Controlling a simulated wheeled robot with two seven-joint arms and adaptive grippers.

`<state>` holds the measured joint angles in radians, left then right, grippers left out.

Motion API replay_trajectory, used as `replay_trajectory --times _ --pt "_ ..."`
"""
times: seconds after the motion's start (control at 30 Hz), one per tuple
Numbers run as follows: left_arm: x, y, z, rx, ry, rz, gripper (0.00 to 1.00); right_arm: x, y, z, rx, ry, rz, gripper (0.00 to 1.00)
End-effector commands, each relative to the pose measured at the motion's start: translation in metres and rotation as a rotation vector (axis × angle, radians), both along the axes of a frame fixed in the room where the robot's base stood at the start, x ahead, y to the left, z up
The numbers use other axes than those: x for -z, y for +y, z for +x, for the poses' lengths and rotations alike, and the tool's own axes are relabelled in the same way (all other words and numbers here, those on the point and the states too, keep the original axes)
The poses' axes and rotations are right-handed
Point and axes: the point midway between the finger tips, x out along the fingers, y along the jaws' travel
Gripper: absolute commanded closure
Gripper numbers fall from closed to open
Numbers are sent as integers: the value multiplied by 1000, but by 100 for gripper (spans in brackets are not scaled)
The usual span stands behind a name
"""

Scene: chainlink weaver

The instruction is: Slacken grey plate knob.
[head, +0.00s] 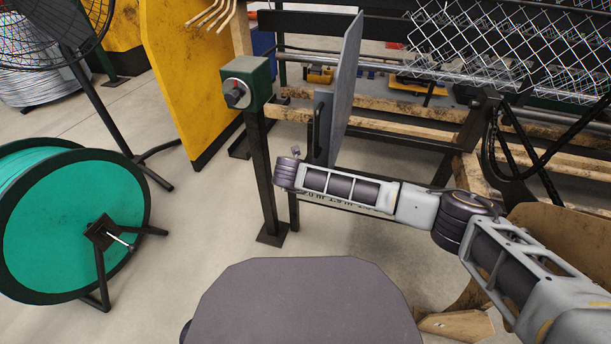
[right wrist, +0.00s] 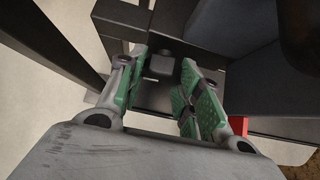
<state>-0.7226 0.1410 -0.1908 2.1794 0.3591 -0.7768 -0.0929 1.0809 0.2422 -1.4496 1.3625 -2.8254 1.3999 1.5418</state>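The grey plate (head: 346,90) stands upright on edge in the head view, with a dark handle-like bar (head: 318,125) at its lower left. I cannot make out its knob in the head view. My right arm reaches in from the right, its end low beside the plate's lower left; its fingers cannot be made out there. In the right wrist view, the right gripper (right wrist: 161,80) is open, green-padded fingers apart. A small dark block (right wrist: 161,64), perhaps the knob, shows between and beyond the fingertips; contact cannot be told. My left gripper is out of view.
A green box (head: 260,78) with a dial stands on a dark post left of the plate. A yellow panel (head: 190,75) is behind it. Chain-link mesh (head: 480,50) and wooden rails lie right. A green reel (head: 70,222) stands left.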

Motion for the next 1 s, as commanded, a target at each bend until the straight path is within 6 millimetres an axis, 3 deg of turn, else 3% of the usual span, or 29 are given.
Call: replay_trajectory --times 0.1,0.57,1.0 --pt "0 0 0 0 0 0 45 0 0 0 -1 0 -1 89" --pt "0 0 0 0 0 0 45 0 1 0 -1 20 -63 89" --pt "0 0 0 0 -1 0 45 0 4 1 -1 94 -291 89"
